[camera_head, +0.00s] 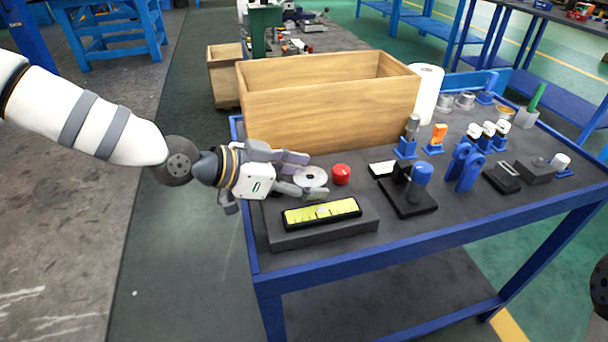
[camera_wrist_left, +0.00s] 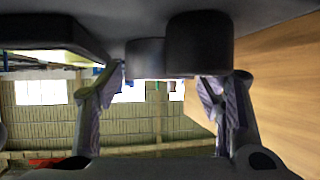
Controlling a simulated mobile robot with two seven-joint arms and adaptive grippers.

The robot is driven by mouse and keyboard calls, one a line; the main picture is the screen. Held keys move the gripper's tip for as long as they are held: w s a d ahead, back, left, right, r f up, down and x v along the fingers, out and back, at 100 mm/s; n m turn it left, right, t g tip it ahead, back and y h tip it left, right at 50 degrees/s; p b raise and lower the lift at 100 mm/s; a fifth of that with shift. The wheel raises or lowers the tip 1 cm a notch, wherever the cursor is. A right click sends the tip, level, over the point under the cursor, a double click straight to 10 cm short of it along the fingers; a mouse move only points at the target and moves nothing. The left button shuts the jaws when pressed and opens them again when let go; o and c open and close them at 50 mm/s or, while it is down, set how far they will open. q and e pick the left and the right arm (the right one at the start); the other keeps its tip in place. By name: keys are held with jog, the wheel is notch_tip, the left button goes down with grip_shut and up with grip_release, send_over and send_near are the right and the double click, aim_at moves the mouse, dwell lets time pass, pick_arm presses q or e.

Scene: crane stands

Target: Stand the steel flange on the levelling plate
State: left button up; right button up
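The steel flange (camera_head: 312,176) is a pale round disc with a central hole or hub, near the table's left end. My left gripper (camera_head: 306,176) comes in from the left with its fingers apart, one on the far side of the flange and one on the near side. The near finger hides part of the disc; I cannot tell whether either touches it. In the left wrist view the fingers (camera_wrist_left: 163,105) stand wide apart with background between them. The levelling plate seems to be the grey block (camera_head: 345,229) carrying a yellow-green level (camera_head: 320,212).
A large wooden box (camera_head: 330,118) stands just behind the gripper; its side also fills the right of the left wrist view (camera_wrist_left: 285,95). A red knob (camera_head: 341,174) is right of the flange.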

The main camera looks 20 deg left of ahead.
pick_arm(q)
jog(key=shift+s+a+r, duration=0.1)
jog(key=shift+a+r, duration=0.1)
jog(key=shift+r, duration=0.25)
jog(key=p+v, duration=0.3)
jog(key=v, duration=0.8)
jog(key=shift+s, duration=0.25)
pick_arm(e)
jog(key=shift+t, duration=0.8)
jog(key=w+r, duration=0.4)
pick_arm(q)
jog(key=shift+a+f, duration=0.1)
pick_arm(e)
jog(key=shift+s+a, duration=0.1)
